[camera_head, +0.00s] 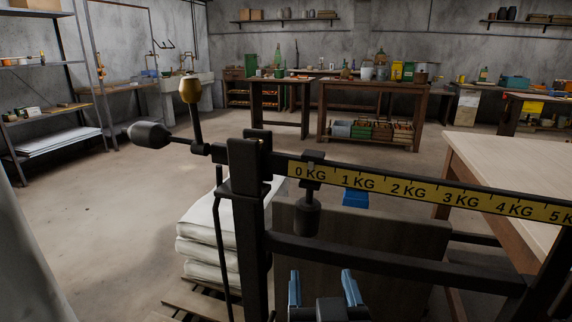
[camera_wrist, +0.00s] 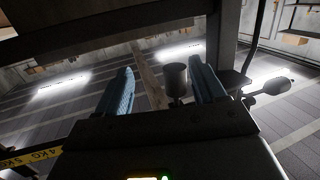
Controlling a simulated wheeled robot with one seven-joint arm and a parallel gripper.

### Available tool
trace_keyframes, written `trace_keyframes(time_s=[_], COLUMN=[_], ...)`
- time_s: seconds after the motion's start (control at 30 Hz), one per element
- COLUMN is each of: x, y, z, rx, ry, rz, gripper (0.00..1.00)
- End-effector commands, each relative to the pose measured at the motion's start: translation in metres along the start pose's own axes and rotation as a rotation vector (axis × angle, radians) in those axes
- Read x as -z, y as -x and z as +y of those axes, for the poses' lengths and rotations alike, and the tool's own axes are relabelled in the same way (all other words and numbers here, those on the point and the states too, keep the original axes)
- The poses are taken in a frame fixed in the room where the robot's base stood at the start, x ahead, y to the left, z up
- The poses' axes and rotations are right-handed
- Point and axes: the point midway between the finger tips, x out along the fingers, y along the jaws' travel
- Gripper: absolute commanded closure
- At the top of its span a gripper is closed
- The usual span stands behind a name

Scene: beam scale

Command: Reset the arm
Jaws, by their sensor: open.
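The beam scale's dark beam with its yellow kilogram strip (camera_head: 430,192) crosses the head view, tilting down to the right in the picture. A dark sliding weight (camera_head: 307,216) hangs from the beam near the 0 KG mark. It also shows in the wrist view (camera_wrist: 177,80), between the lines of the fingers. My gripper (camera_head: 322,286) is low in front of the scale frame, below the sliding weight and apart from it. Its blue fingers are spread with nothing held, as the wrist view also shows (camera_wrist: 162,88). The rest of my arm is mostly hidden.
The scale's post (camera_head: 247,220) and lower crossbar (camera_head: 400,262) are close to my gripper. White sacks (camera_head: 205,245) lie behind the post. A wooden table (camera_head: 520,165) stands right.

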Motion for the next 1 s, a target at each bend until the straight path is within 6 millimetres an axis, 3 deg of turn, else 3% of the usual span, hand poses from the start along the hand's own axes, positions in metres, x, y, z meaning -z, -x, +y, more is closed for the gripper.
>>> trace_keyframes(time_s=[0.2, 0.47, 0.73, 1.0], x=[-0.048, -0.077, -0.072, -0.039], y=[0.056, 0.135, 0.225, 0.308], z=[0.035, 0.074, 0.112, 0.146], rx=[0.076, 0.131, 0.135, 0.081], ry=[0.037, 0.039, 0.016, -0.005], rz=[-0.087, -0.148, -0.178, -0.186], gripper=[0.31, 0.31, 0.31, 0.31])
